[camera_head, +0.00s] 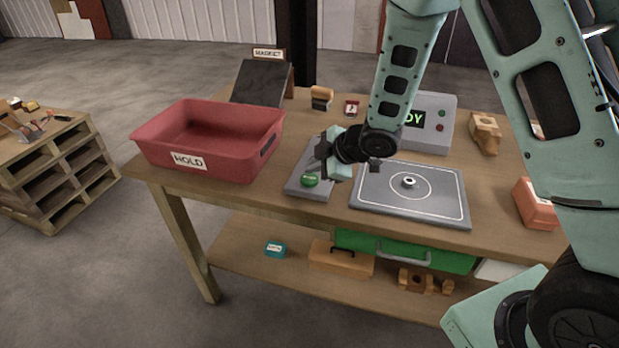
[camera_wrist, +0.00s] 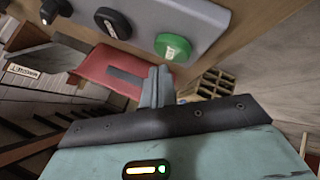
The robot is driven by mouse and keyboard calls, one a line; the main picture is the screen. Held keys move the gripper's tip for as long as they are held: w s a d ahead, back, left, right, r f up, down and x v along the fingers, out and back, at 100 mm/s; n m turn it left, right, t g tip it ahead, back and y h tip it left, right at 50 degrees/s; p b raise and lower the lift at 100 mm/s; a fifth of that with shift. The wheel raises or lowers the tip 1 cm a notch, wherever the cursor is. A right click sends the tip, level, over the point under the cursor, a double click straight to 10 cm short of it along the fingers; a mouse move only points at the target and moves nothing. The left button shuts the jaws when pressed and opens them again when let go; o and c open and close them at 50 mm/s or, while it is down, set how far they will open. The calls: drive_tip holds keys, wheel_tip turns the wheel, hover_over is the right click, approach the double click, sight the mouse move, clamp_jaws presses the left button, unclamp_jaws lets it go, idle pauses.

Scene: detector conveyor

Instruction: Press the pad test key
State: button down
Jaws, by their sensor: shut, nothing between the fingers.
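A grey pad (camera_head: 440,205) with a ringed disc (camera_head: 409,181) lies right of the panel. A red HOLD bin (camera_head: 205,165) stands left. A grey unit with a green display (camera_head: 435,120) stands behind. A pink-red box (camera_head: 537,205) sits at the right.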

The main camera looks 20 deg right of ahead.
sight(314, 179)
drive_tip(key=shift+f, duration=0.2)
idle(0.5)
drive_tip(key=shift+f+b, duration=0.25)
drive_tip(key=shift+b, duration=0.15)
drive_tip(key=shift+f+b, duration=0.35)
drive_tip(key=shift+f, duration=0.1)
idle(0.5)
drive_tip(key=shift+r, duration=0.1)
drive_tip(key=shift+r+p, duration=0.7)
drive_tip(key=shift+r, duration=0.1)
wheel_tip(314, 179, up, 5)
drive_tip(key=p, duration=0.4)
idle(0.8)
